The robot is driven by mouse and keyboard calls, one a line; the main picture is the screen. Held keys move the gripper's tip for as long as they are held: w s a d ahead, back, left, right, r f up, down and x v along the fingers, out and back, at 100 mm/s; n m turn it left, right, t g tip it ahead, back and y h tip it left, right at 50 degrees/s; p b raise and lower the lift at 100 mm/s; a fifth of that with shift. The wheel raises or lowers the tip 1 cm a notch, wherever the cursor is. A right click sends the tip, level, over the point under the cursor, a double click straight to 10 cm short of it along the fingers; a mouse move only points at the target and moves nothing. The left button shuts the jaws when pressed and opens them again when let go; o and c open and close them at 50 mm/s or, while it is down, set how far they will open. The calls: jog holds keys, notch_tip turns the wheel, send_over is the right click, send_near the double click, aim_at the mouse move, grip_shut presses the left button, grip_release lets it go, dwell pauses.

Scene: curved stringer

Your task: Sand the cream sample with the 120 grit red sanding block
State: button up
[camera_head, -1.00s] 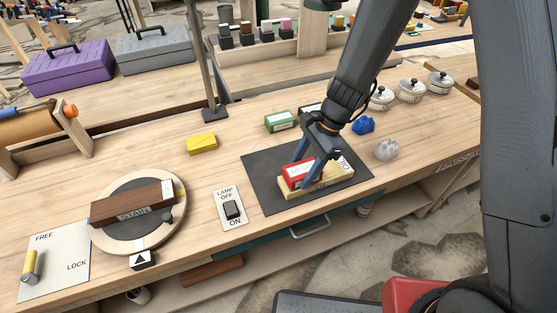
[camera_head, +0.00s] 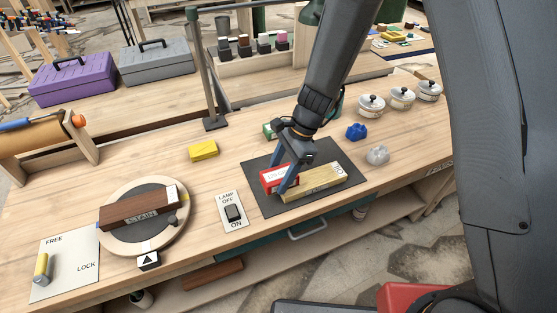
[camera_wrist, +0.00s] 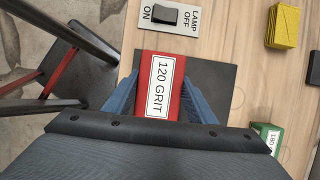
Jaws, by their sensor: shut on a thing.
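The red 120 grit sanding block (camera_head: 270,179) is held between the blue fingers of my gripper (camera_head: 286,182). In the wrist view the red block (camera_wrist: 176,65) shows its "120 GRIT" label between both fingers (camera_wrist: 160,98). The cream sample (camera_head: 318,180) lies on the dark mat (camera_head: 267,203). The block is at the sample's left end, at its back side; I cannot tell whether they touch. The sample is not seen in the wrist view.
A green block (camera_head: 268,131) stands behind the mat, partly hidden by my arm. A yellow block (camera_head: 203,150), a lamp switch (camera_head: 233,212) and a turntable with a stain board (camera_head: 140,211) are to the left. Blue (camera_head: 356,131) and grey (camera_head: 377,155) lumps lie right.

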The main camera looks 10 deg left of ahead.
jog(key=shift+r+p, duration=1.85)
jog(key=shift+r, duration=0.55)
